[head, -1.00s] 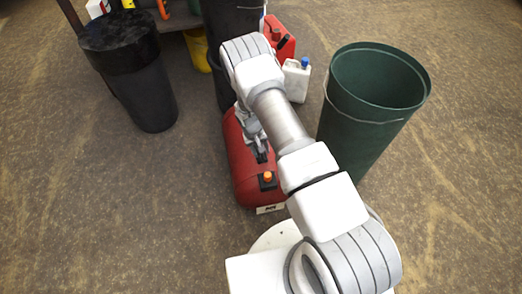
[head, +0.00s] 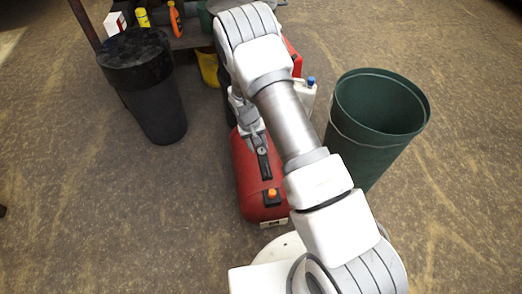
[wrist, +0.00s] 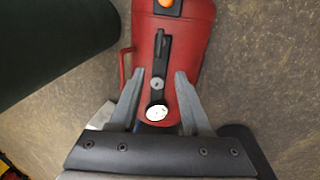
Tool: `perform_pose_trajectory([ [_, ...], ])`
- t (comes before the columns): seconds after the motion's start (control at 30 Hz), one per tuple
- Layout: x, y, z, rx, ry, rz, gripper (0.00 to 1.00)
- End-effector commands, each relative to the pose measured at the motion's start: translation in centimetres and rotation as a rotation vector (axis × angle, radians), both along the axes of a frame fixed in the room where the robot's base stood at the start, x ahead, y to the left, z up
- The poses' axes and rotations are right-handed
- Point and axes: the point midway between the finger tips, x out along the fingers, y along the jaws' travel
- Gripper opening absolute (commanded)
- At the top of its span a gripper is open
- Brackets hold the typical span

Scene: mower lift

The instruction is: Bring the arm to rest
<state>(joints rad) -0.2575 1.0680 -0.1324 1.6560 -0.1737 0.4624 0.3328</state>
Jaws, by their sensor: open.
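My gripper (wrist: 158,98) is open in the wrist view, its two grey fingers apart with nothing held between them. Below it lies a red mower-like body (wrist: 201,30) with a black lever or handle strip and an orange knob (wrist: 166,3). In the head view the same red body (head: 250,185) lies on the floor under my arm, with its orange knob (head: 272,192) toward me. My arm reaches forward over it and hides part of it. I cannot tell the gap between the fingers and the red body.
A green bin (head: 375,115) stands right of my arm. A black lidded bin (head: 150,90) stands at the left. A white jug with a blue cap (head: 311,82) and a red can lie behind the arm. A bench with bottles (head: 185,40) is at the back.

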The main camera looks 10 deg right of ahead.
Motion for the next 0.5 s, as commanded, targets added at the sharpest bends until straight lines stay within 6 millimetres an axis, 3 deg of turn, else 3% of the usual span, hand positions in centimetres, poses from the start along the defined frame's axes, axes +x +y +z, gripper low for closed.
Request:
perform_pose_trajectory([
  [0.13,0.00,0.18,0.92,0.000,0.000,0.000,0.48],
  [0.5,-0.01,0.18,0.94,0.000,0.000,0.000,0.48],
])
